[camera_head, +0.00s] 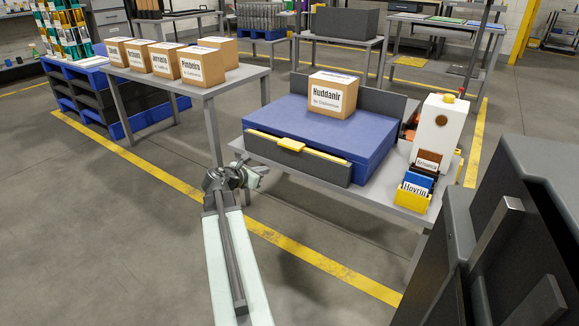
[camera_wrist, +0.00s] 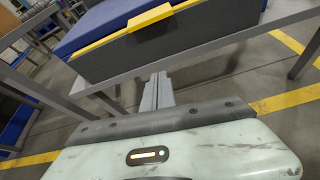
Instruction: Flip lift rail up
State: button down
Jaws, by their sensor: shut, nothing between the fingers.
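A blue flat-topped machine (camera_head: 320,135) stands on a grey table. Along its front runs a dark panel with a yellow upper edge and a yellow handle (camera_head: 290,145), which looks like the lift rail (camera_head: 300,163). The panel hangs down over the front. In the wrist view the rail (camera_wrist: 170,48) crosses the top, with its yellow handle (camera_wrist: 150,17) above centre. My gripper (camera_head: 258,175) is in front of the machine's left end, lower than the handle. It is shut and empty, and also shows in the wrist view (camera_wrist: 158,80). It appears apart from the rail.
A box labelled Huddanir (camera_head: 332,95) sits on the blue machine. A white dispenser (camera_head: 437,130) and a yellow bin (camera_head: 413,197) stand at the table's right end. Several cardboard boxes (camera_head: 203,66) are on the left table. The floor ahead on the left is clear.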

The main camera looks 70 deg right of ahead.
jog(key=shift+n+g+h, duration=0.3)
jog(key=shift+n+h, duration=0.1)
jog(key=shift+n, duration=0.3)
jog(key=s+d, duration=0.2)
jog(key=s, duration=0.1)
jog(key=shift+s+d+r, duration=0.2)
jog(key=shift+d+r, duration=0.1)
jog(key=shift+r, duration=0.05)
jog(key=b+x, duration=0.3)
jog(key=x, duration=0.7)
jog(key=shift+w+f+b, duration=0.1)
jog(key=shift+f+b, duration=0.15)
jog(key=shift+b, duration=0.1)
notch_tip(320, 180, up, 4)
jog(key=p, duration=0.3)
jog(key=shift+f, duration=0.2)
jog(key=shift+a+r+p, duration=0.1)
jog(key=shift+r+p, duration=0.3)
jog(key=shift+p, duration=0.3)
jog(key=shift+r, duration=0.1)
